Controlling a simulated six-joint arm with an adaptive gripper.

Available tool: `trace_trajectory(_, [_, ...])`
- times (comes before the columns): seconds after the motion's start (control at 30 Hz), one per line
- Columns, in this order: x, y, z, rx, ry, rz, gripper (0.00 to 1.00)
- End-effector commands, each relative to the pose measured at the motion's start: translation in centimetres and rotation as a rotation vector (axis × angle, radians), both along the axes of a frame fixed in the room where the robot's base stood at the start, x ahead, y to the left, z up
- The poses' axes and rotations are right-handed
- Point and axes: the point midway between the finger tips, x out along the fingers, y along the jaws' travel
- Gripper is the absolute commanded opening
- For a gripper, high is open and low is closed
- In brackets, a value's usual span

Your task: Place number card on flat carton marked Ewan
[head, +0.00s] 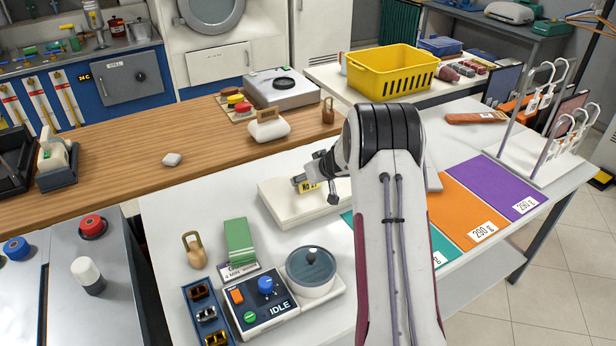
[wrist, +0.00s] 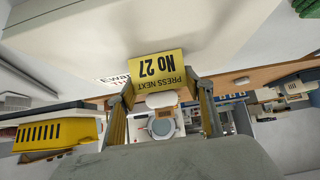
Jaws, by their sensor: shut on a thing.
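My gripper (head: 316,178) is shut on the yellow number card (wrist: 158,68), which reads "NO 27" and "PRESS NEXT" upside down in the wrist view. Both fingers grip the card at its sides. In the head view the card (head: 307,187) shows just over the flat white carton (head: 284,212), partly behind my arm. The carton also fills the upper middle of the wrist view (wrist: 225,45), where a label starting "Ewan" (wrist: 112,78) shows beside the card, partly covered. I cannot tell whether the card touches the carton.
A control box reading "IDLE" (head: 262,314), a lidded round pot (head: 312,268) and a green block (head: 239,241) stand in front of the carton. Teal, orange (head: 455,205) and purple (head: 505,182) panels lie to the right. A yellow basket (head: 391,75) stands behind.

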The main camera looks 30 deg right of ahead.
Motion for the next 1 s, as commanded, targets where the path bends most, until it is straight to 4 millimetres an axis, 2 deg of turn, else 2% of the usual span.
trace_trajectory(0.03, [0.0, 0.0, -0.1, 0.000, 0.001, 0.000, 0.44])
trace_trajectory(0.1, [0.0, 0.0, -0.1, 0.000, 0.000, 0.000, 0.67])
trace_trajectory(0.13, [0.0, 0.0, -0.1, 0.000, 0.000, 0.000, 0.68])
trace_trajectory(0.67, [0.0, 0.0, 0.3, 0.000, 0.000, 0.000, 0.68])
trace_trajectory(1.0, [-1.8, 0.0, 2.1, 0.000, -0.001, -0.001, 0.68])
